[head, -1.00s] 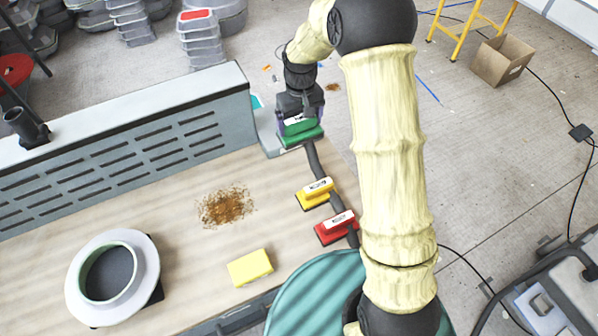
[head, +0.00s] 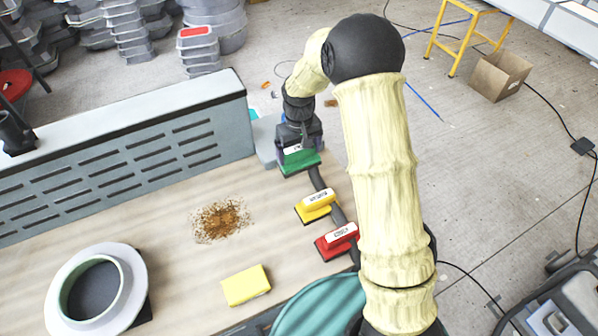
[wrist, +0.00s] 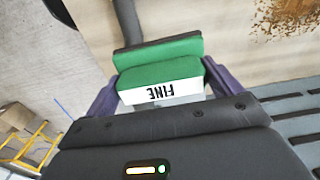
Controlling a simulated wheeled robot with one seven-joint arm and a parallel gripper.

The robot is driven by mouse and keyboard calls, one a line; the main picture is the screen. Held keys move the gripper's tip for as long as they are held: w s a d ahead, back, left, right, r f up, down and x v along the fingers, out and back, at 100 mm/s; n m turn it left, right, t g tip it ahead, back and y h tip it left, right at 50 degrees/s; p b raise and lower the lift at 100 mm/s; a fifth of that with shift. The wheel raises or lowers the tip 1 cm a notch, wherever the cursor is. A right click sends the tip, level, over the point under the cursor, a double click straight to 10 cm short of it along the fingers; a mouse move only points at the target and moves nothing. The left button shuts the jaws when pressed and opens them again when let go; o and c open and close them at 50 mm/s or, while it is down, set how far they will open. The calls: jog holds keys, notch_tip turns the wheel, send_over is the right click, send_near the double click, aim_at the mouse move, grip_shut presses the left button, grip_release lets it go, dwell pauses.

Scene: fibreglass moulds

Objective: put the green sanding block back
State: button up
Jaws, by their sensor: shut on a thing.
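The green sanding block (head: 299,162) is at the far right end of the bench, by the slotted grey panel. My gripper (head: 299,148) is shut on it from above. A yellow sanding block (head: 316,206) and a red sanding block (head: 338,241) stand in a row nearer me, beside a dark hose.
A brown dust patch (head: 221,220) and a yellow sponge-like block (head: 246,285) lie on the bench (head: 170,245). A round pale mould ring (head: 125,300) stands at the left. The slotted panel (head: 120,160) walls the back. A teal round thing (head: 318,307) is at the front.

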aim_at(299, 160)
notch_tip(299, 160, down, 4)
jog(key=shift+w+f+p, duration=0.1)
jog(key=shift+p, duration=0.25)
notch_tip(299, 160, down, 4)
jog(key=shift+r+p, duration=0.2)
jog(key=shift+p, duration=0.3)
jog(key=shift+f, duration=0.2)
jog(key=o, duration=0.7)
jog(key=shift+d, duration=0.1)
jog(key=shift+o, duration=0.2)
jog(key=shift+r, duration=0.15)
